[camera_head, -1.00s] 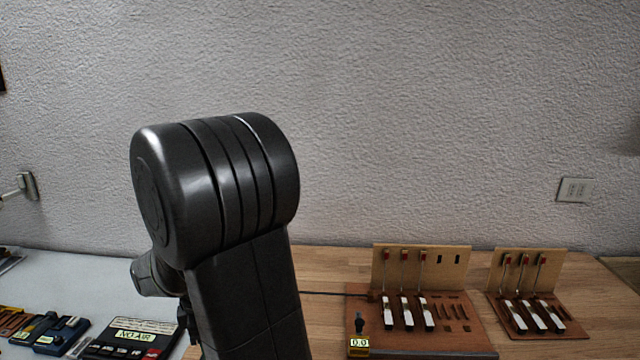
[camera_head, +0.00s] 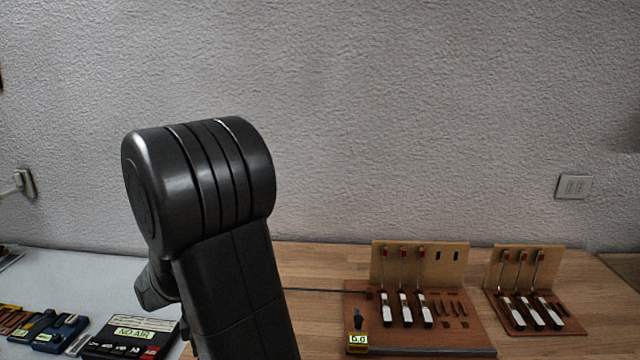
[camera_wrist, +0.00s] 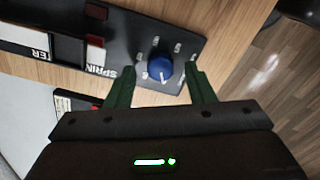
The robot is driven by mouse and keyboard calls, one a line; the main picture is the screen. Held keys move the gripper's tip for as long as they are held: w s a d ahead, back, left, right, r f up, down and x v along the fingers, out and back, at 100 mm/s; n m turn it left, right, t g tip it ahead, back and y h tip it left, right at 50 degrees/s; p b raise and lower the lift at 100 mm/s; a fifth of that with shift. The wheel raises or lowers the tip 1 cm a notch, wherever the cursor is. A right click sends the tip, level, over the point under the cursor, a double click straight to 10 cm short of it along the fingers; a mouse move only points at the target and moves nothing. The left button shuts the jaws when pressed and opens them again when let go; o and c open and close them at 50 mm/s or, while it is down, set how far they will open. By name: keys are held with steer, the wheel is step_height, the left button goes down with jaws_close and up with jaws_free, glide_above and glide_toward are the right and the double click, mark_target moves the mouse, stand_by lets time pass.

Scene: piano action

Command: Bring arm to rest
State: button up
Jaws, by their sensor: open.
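My arm's dark link and joint stand in the left half of the head view. My gripper (camera_wrist: 160,88) shows in the wrist view, its two dark green fingers apart with nothing held between them. Beyond the fingertips is a blue knob (camera_wrist: 159,68) on a dark panel (camera_wrist: 135,40). The knob appears in the gap between the fingers, and I cannot tell how far below them it is. The gripper is not visible in the head view.
A brown board with piano-action pieces (camera_head: 470,335) stands on the wooden table, with a smaller board (camera_head: 572,322) to its right. A "NO AIR" box (camera_head: 150,350) and blue devices (camera_head: 62,335) lie at left.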

step_height(320, 180, up, 13)
step_height(320, 180, down, 14)
steer(key=shift+f, duration=0.2)
steer(key=shift+m, duration=0.3)
steer(key=m, duration=0.4)
steer(key=shift+r+m, duration=0.15)
steer(key=shift+m, duration=0.25)
steer(key=m, duration=0.5)
steer(key=shift+p, duration=0.3)
steer(key=m, duration=0.5)
steer(key=shift+m, duration=0.4)
steer(key=shift+m+p, duration=0.6)
steer(key=shift+m, duration=2.3)
steer(key=shift+d, duration=0.1)
